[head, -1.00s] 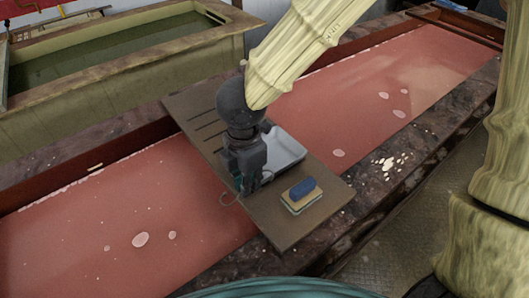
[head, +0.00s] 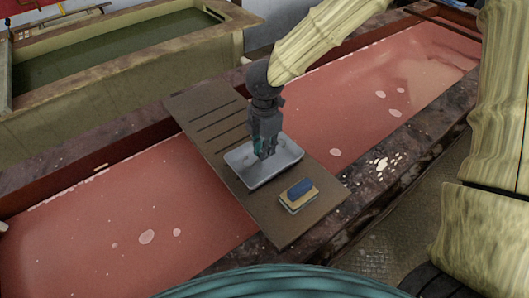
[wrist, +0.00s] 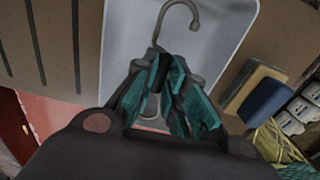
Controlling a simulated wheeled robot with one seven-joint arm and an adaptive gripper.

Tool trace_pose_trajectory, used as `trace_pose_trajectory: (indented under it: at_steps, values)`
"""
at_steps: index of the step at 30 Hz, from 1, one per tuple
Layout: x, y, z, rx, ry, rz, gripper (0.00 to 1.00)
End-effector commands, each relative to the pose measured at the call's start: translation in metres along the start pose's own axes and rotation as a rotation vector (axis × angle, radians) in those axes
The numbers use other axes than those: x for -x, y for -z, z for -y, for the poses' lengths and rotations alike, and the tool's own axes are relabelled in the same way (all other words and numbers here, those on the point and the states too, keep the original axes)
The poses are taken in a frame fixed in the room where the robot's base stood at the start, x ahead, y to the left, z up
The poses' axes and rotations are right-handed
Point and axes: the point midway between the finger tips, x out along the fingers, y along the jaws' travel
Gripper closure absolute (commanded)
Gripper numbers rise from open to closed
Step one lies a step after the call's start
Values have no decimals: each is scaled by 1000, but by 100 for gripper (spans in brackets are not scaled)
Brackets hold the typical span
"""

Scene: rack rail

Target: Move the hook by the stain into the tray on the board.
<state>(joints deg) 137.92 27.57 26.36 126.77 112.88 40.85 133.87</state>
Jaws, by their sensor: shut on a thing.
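My gripper (head: 264,152) is over the white tray (head: 290,163), which lies on the brown board (head: 225,155). In the wrist view, my teal-padded fingers (wrist: 166,72) are shut on a grey metal hook (wrist: 180,8). Its curved end reaches out past the fingertips over the tray (wrist: 122,28). Part of the hook is hidden between the fingers. In the head view the hook is too small to make out. I cannot tell whether it touches the tray floor. A pale splattered stain (head: 381,163) marks the stone ledge to the right.
A sponge with a blue block on it (head: 299,190) sits on the board right of the tray. Slots (head: 214,116) cut the board's far part. The board spans a trough of reddish liquid (head: 130,215). A second trough (head: 110,70) stands behind.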

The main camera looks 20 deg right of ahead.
Motion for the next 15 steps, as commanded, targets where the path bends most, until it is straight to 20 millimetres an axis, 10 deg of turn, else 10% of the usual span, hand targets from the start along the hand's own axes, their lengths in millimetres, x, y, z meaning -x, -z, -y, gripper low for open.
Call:
trace_pose_trajectory:
  at_steps: [15]
  values:
    - [-31, 1, 2, 2, 3, -1, 100]
